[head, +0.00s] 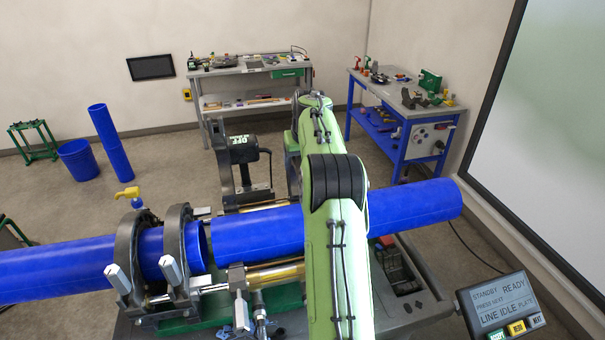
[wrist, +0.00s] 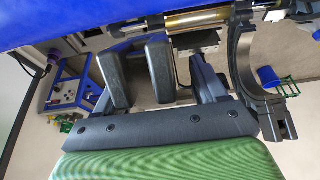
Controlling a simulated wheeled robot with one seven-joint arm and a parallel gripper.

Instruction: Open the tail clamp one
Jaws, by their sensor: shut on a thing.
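My gripper shows in the wrist view (wrist: 136,72), with its two dark fingers beside the blue pipe (wrist: 110,20). It is shut on a part of tail clamp one, but the gripped part is hard to make out between the fingers. In the head view my green arm hides the gripper and that clamp. A dark half-ring clamp piece (wrist: 245,70) stands open at the right of the wrist view, apart from the fingers. In the head view the right-hand blue pipe (head: 420,205) passes behind my arm.
Two dark clamps (head: 130,240) (head: 180,230) close around the left pipe (head: 50,268). A black unit marked OFF (head: 243,150) stands behind the pipe. A control panel (head: 500,305) is at front right. Workbenches (head: 250,72) (head: 405,110) stand at the back.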

